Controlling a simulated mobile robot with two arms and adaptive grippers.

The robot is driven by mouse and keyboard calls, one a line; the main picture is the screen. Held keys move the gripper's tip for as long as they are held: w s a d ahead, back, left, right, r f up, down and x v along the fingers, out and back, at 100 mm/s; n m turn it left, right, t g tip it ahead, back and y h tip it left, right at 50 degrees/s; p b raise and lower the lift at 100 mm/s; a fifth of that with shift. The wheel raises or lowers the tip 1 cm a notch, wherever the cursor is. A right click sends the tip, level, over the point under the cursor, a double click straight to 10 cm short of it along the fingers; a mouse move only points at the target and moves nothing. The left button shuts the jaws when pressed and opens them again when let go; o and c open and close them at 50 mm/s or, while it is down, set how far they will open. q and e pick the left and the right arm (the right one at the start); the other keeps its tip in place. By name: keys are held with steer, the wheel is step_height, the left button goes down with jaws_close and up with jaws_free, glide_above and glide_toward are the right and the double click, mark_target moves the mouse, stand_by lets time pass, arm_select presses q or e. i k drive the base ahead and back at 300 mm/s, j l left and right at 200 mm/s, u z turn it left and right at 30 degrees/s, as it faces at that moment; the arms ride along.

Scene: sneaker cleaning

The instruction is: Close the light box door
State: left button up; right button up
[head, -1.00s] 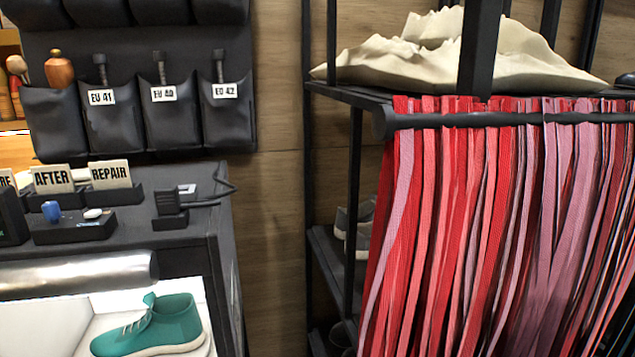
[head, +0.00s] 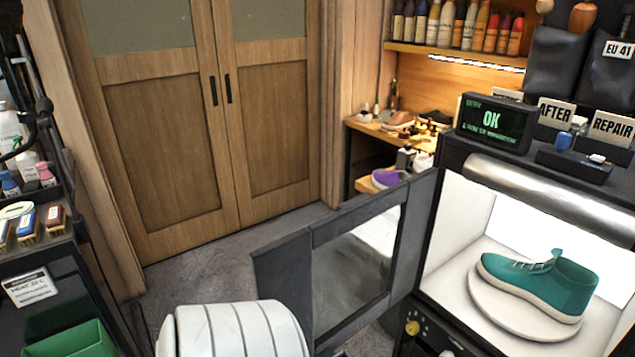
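The light box (head: 455,237) stands at the right with its lit white interior showing. Its door (head: 296,262), a dark frame with a clear pane, stands open and swung out to the left. A teal sneaker (head: 540,280) with a pale sole sits inside on a round white turntable (head: 490,312). Neither of my grippers is in view. A white, ribbed rounded shape at the bottom centre, in front of the door's lower left part, may be part of my own body.
A display reading OK (head: 497,122) and AFTER and REPAIR signs (head: 611,127) stand on the box top. A cart (head: 75,262) with bottles and brushes is at the left. Wooden double doors (head: 205,120) are behind open grey floor (head: 205,272).

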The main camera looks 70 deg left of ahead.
mark_target(280, 269)
steer(key=k+j, duration=0.1)
steer(key=j, duration=0.4)
steer(key=k+j, duration=0.1)
steer(key=j, duration=0.4)
steer(key=k+j, duration=0.1)
steer(key=j, duration=0.45)
steer(key=k+j, duration=0.1)
steer(key=j, duration=0.4)
